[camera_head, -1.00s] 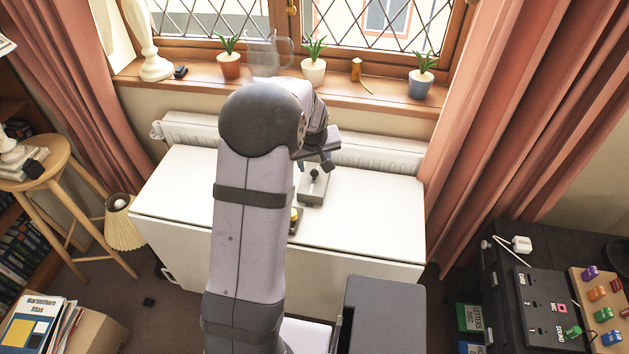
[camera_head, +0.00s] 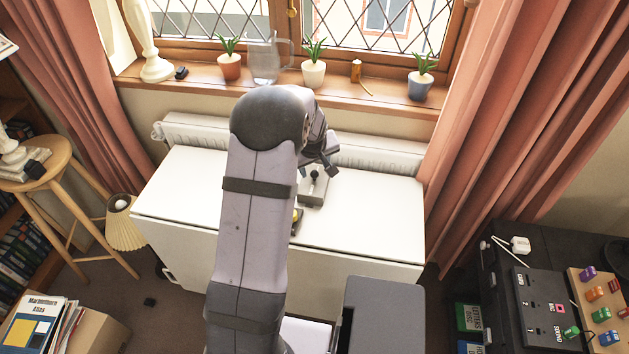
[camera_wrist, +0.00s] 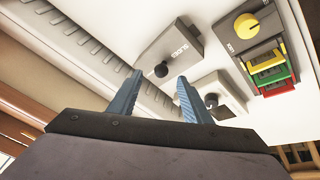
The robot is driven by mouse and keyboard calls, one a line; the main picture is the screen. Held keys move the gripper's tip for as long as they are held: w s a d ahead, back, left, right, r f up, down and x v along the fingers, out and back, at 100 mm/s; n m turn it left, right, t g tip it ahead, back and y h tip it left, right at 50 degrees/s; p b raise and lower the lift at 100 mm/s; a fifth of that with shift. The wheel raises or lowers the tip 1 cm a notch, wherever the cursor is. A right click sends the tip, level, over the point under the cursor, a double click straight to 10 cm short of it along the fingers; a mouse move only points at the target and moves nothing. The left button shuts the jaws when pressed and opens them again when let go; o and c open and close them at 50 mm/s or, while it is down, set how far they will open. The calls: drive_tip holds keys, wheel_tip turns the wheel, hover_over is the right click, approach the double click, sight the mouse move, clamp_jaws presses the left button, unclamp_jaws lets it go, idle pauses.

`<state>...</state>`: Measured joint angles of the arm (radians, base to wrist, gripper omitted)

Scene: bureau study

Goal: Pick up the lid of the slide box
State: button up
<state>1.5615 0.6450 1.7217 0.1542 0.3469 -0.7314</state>
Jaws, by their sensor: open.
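A grey box with a printed label that seems to read "SLIDES" (camera_wrist: 182,45) and a black knob on top lies on the white table, upper middle in the wrist view. In the head view one grey knobbed box (camera_head: 311,192) shows below my gripper (camera_head: 326,166). My gripper also shows in the wrist view (camera_wrist: 160,77), open and empty. The label box's knob appears between the fingertips there; the height gap is unclear.
A box with a yellow knob and yellow, green and red parts (camera_wrist: 258,45) stands right of the grey boxes. The white table (camera_head: 375,215) is clear on its right side. A radiator (camera_head: 385,155) and a windowsill with potted plants (camera_head: 314,72) lie behind.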

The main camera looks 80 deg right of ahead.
sight(314, 172)
drive_tip(key=shift+p+x, duration=0.5)
drive_tip(key=shift+x, duration=1.6)
drive_tip(key=shift+a, duration=0.15)
drive_tip(key=c, duration=1)
